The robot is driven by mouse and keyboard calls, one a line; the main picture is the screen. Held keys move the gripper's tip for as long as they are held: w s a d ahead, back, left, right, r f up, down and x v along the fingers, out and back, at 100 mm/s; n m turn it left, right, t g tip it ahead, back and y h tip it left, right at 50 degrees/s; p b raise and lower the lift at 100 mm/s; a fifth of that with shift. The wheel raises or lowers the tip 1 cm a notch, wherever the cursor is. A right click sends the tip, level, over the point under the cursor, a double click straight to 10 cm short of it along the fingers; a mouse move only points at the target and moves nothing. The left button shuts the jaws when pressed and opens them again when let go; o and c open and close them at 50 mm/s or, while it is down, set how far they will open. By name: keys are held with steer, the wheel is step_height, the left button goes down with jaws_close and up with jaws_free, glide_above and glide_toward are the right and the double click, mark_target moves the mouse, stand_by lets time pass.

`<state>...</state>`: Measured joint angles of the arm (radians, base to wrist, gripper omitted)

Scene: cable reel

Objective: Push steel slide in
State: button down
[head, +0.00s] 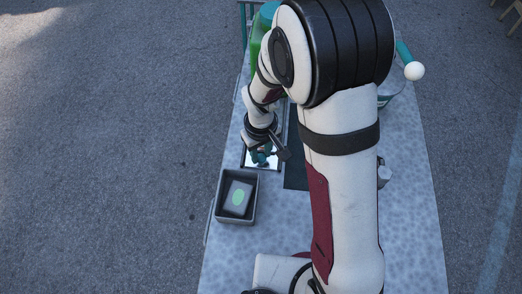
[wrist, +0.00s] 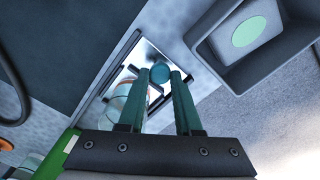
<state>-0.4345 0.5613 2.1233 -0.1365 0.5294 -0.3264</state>
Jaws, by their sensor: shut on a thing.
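The steel slide (wrist: 122,83) is a shiny, mirror-like plate in the wrist view, lying in dark edging on the pale tabletop. It also shows in the head view (head: 273,163), partly hidden under my gripper. A round teal knob (wrist: 160,73) is at the slide, between the fingertips. My gripper (wrist: 157,76) has its two teal fingers closed on this knob, one on each side. In the head view my gripper (head: 262,154) is low over the slide. How far the slide sits in or out is unclear.
A grey open bin (head: 220,216) holding a block with a green oval stands just in front of the slide. A dark panel (head: 294,172) lies to its right. A white ball (head: 414,71) on a teal handle is at the far right. My arm hides much of the table.

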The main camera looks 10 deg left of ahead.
stand_by(0.4)
steer(key=w, duration=0.9)
steer(key=shift+w, duration=0.1)
steer(key=c, duration=0.6)
jaws_free()
step_height(320, 180, up, 16)
steer(key=shift+f, duration=0.1)
